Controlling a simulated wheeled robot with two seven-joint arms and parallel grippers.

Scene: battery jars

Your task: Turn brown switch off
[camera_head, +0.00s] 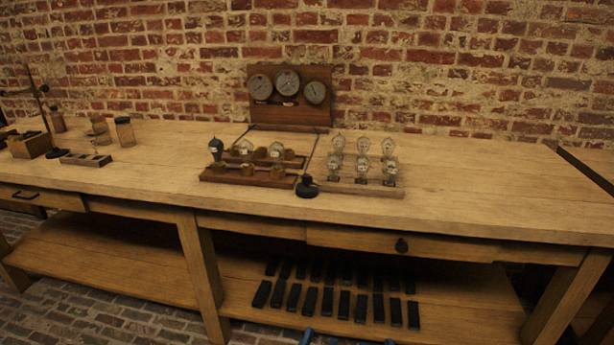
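I cannot tell for sure which part is the brown switch. A brown wooden board (240,179) with several small jars and knobs lies mid-table. A small dark round-based piece (307,188) stands at its right front corner. At the far left is a small brown box (30,146). Two small blue tips show at the bottom edge, apparently my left gripper (306,337) and my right gripper (389,342). Both are low in front of the table, well away from the board. Nearly all of each is cut off, so their opening is hidden.
Several glass bulbs (362,160) stand on a strip right of the board. A gauge panel (290,97) stands behind. Glass jars (124,132) are at left. Dark blocks (335,292) lie on the lower shelf. The table's right part (480,190) is mostly clear.

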